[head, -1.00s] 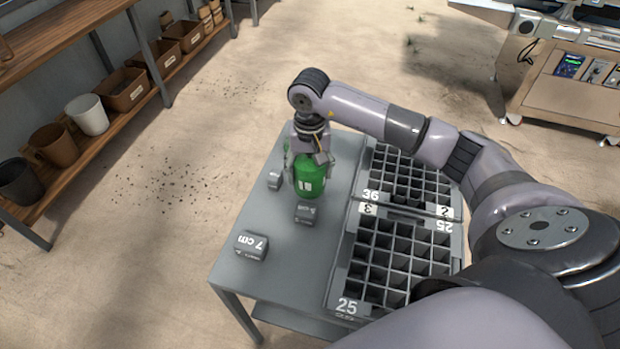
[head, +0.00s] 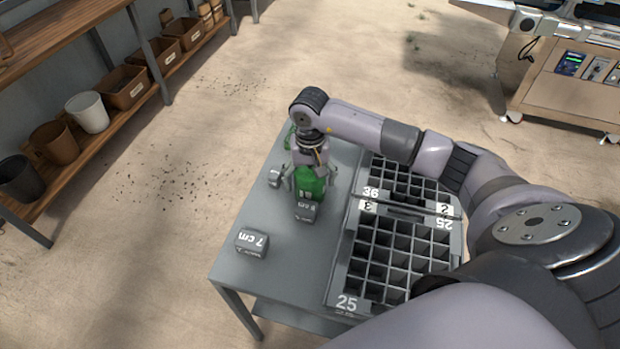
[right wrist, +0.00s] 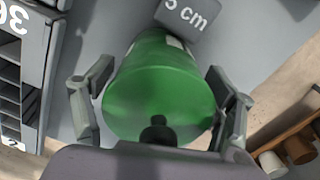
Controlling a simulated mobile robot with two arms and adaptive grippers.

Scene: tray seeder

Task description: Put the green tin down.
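The green tin (head: 309,183) is upright on the grey table (head: 279,271), just behind a grey block marked 5 cm (head: 306,212), which hides its lower edge. In the right wrist view the round green top of the tin (right wrist: 150,95) fills the middle, and the block (right wrist: 188,18) is close beside its far end. My right gripper (head: 308,180) is over the tin with a finger on each side. In the wrist view its fingers (right wrist: 158,78) are spread, with narrow gaps to the tin. My left gripper is out of view.
A block marked 7 cm (head: 252,243) and a smaller block (head: 275,177) are on the table. Seed trays (head: 353,277) with many cells fill its right side. The front left of the table has clear room. A shelf (head: 75,178) with pots stands at left.

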